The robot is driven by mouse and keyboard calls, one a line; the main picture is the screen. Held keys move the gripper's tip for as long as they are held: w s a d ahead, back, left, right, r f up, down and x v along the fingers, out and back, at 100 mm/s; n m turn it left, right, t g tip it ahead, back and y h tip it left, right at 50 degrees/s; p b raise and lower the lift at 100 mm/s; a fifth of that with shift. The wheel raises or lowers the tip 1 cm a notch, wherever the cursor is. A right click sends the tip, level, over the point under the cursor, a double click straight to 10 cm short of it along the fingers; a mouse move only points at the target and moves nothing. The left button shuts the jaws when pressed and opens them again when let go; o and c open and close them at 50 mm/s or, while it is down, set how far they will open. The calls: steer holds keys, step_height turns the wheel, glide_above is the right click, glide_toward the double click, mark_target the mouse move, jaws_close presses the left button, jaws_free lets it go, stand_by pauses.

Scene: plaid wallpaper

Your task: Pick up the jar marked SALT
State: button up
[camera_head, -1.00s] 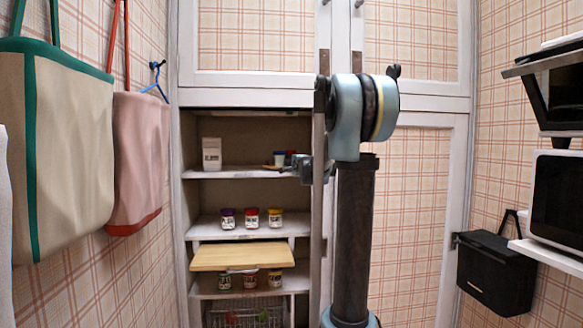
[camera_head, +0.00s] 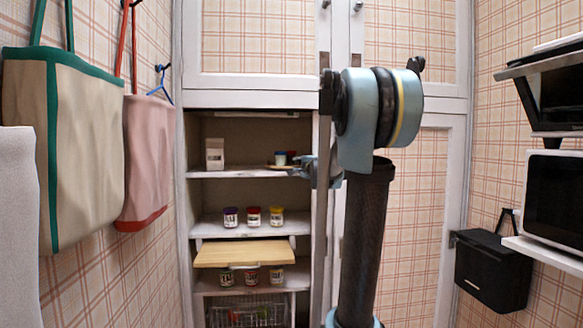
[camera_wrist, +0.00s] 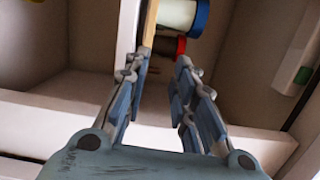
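No label is readable as SALT. A blue-lidded jar (camera_head: 280,158) stands on the upper cupboard shelf, on a small wooden board (camera_head: 281,167). The wrist view shows a blue-lidded jar (camera_wrist: 178,13) and a red-lidded jar (camera_wrist: 168,46) near a wooden edge (camera_wrist: 149,25). On the middle shelf stand jars with purple (camera_head: 231,217), red (camera_head: 254,217) and yellow (camera_head: 276,217) lids. More jars (camera_head: 250,278) stand lower, partly under a board. My gripper (camera_wrist: 160,66) is open and empty, its fingers apart, just short of the upper jars; it also shows at the cupboard's right side (camera_head: 305,169).
A pale carton (camera_head: 215,154) stands left on the upper shelf (camera_head: 230,174). A wooden board (camera_head: 244,253) juts out below the middle shelf. The cupboard's upright edge (camera_head: 321,220) is close by my gripper. Bags (camera_head: 85,150) hang left; a microwave (camera_head: 556,197) is at right.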

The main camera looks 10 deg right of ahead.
mark_target(284, 156)
steer(key=o, duration=0.4)
steer(key=shift+s+r+m+y, duration=0.1)
steer(key=shift+m+y, duration=0.2)
steer(key=shift+m, duration=0.1)
steer(key=shift+o, duration=1.2)
steer(key=shift+s+d+r+m+y, duration=0.1)
steer(key=shift+m+y, duration=0.2)
steer(key=shift+m, duration=0.2)
step_height(284, 156, up, 3)
steer(key=s+d+m+g+y, duration=0.1)
steer(key=s+m+g+y, duration=0.2)
steer(key=m+y, duration=0.55)
steer(key=w+a+m+h, duration=0.1)
steer(key=w+a, duration=0.1)
steer(key=w, duration=0.2)
steer(key=w+a+h, duration=0.1)
steer(key=w+a, duration=0.2)
steer(key=w, duration=0.2)
steer(key=w+a+m+h, duration=0.1)
steer(key=w+a, duration=0.2)
steer(key=w, duration=0.2)
steer(key=shift+a+f+m, duration=0.2)
steer(key=shift+a+m, duration=0.05)
steer(key=shift+m, duration=0.1)
